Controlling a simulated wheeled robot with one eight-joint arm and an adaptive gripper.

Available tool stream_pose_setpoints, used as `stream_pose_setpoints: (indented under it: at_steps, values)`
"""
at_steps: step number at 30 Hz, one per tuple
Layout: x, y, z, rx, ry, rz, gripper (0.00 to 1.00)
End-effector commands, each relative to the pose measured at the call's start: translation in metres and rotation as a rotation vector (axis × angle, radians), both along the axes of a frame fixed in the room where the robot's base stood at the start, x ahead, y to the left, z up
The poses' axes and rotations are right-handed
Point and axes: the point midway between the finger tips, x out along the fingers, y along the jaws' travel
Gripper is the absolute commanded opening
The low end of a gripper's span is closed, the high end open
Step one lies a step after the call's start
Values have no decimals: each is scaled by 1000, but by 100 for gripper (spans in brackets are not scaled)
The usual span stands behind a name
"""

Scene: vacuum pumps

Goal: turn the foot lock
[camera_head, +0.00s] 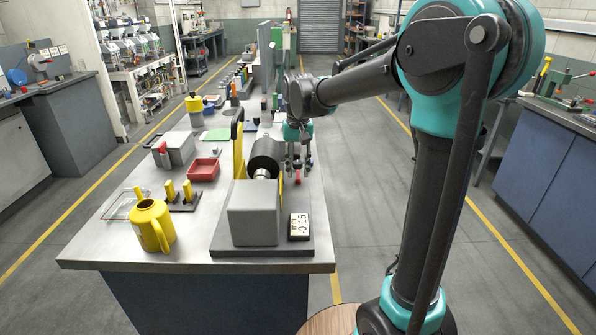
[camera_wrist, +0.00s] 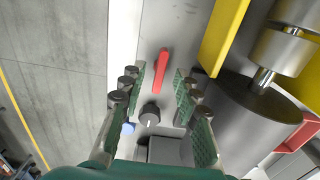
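A small red lever (camera_wrist: 162,70) lies on a grey metal surface in the wrist view; it may be the foot lock, but I cannot tell for sure. My gripper (camera_wrist: 160,82) is open, with a green-padded finger on each side of the view. The lever shows in the gap between the fingers, with no visible contact. A dark round knob (camera_wrist: 150,114) with a pale mark sits nearer in the same gap.
A yellow upright plate (camera_wrist: 224,38) and the pump's metal shaft (camera_wrist: 290,40) stand close right of the fingers. A grey box (camera_head: 254,215) and display (camera_head: 299,227) are at the bench's front. A yellow jug (camera_head: 152,228) and red tray (camera_head: 203,169) stand left. The aisle floor is clear.

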Motion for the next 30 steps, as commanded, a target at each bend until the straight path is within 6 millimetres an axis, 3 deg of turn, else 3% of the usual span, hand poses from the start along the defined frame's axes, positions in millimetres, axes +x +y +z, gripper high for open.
stream_pose_setpoints:
  at_steps: [17,30]
  values:
    - [0,0,9,0,0,0,32]
    - [0,0,48,0,0,0,32]
